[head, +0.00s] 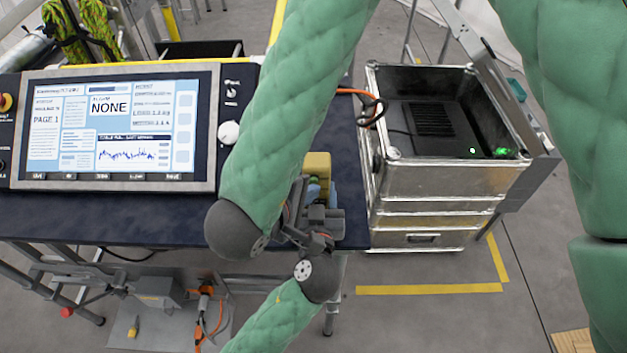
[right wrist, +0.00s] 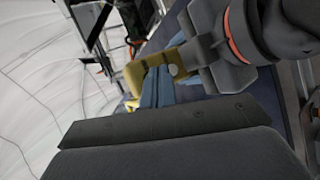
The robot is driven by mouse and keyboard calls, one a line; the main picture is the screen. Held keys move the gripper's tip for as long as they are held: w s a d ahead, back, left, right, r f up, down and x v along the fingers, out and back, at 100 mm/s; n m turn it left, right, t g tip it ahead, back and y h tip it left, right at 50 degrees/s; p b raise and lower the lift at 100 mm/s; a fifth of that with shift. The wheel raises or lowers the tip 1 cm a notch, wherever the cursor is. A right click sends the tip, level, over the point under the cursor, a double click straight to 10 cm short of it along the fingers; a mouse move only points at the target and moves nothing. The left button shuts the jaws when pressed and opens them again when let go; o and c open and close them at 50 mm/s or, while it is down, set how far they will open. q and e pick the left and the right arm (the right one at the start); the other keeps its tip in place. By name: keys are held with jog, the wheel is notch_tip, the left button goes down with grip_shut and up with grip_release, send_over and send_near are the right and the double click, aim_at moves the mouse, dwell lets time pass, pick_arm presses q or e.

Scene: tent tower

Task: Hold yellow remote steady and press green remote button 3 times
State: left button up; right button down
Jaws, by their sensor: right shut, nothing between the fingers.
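A yellow block-shaped thing (head: 318,163), which looks like the yellow remote, is at the table's right end. It also shows in the right wrist view (right wrist: 140,73). My right gripper (head: 315,187) is shut and empty, its blue fingers just in front of the yellow thing. The fingers show in the right wrist view (right wrist: 154,72); I cannot tell whether they touch it. My left gripper (right wrist: 190,62) is dark, with an orange ring, close beside the yellow thing. Its fingertips are partly hidden, so its grip is unclear. I cannot make out a green remote or its button.
A large screen panel (head: 110,128) stands on the dark blue table (head: 130,228). An open metal crate (head: 445,180) stands on the right, with a black device (head: 433,120) and small green lights inside. Both grippers are crowded together at the table's right end.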

jog(key=shift+s, duration=3)
dwell(0.8)
jog(key=s+m, duration=0.1)
jog(key=m, duration=0.5)
jog(key=s+m, duration=0.1)
jog(key=m, duration=0.5)
jog(key=s+m, duration=0.1)
jog(key=m, duration=0.5)
jog(key=shift+s+d+r+m+y, duration=0.1)
jog(key=shift+s+d+m+y, duration=0.05)
jog(key=shift+s+m+y, duration=0.2)
